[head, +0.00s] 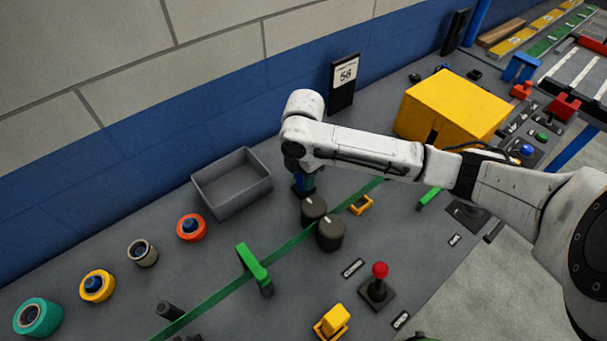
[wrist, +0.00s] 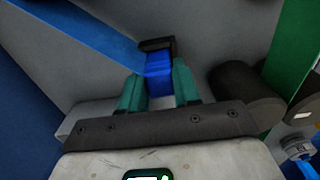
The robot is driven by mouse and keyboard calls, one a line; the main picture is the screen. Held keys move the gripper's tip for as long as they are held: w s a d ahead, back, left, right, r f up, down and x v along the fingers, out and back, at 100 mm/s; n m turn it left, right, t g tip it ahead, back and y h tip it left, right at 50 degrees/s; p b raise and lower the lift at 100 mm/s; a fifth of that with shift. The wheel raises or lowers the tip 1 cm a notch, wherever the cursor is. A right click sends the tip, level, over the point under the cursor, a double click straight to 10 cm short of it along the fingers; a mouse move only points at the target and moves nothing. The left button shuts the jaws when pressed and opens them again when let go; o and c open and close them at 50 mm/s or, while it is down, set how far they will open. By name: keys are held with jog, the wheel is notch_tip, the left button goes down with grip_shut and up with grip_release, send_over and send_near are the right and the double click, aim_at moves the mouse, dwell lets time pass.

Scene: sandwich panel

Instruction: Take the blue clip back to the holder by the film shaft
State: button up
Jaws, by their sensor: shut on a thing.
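My gripper (head: 304,180) points down at the middle of the panel, between the grey bin and the dark rollers. In the wrist view my gripper (wrist: 159,82) has its teal fingers shut on the blue clip (wrist: 158,67), one finger on each side. A dark block (wrist: 156,45) shows at the clip's far end; I cannot tell whether it is the holder or part of the clip. In the head view the clip is mostly hidden by my wrist. A dark roller (wrist: 238,80) stands just right of the fingers, apart from them.
A grey bin (head: 232,186) stands left of my gripper. Two dark rollers (head: 331,233) stand by the green film (head: 215,287), close in front. A green clip (head: 252,262) sits on the film.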

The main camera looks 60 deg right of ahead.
jog(key=o, duration=1.1)
notch_tip(320, 180, up, 7)
jog(key=p, duration=0.6)
dwell(0.5)
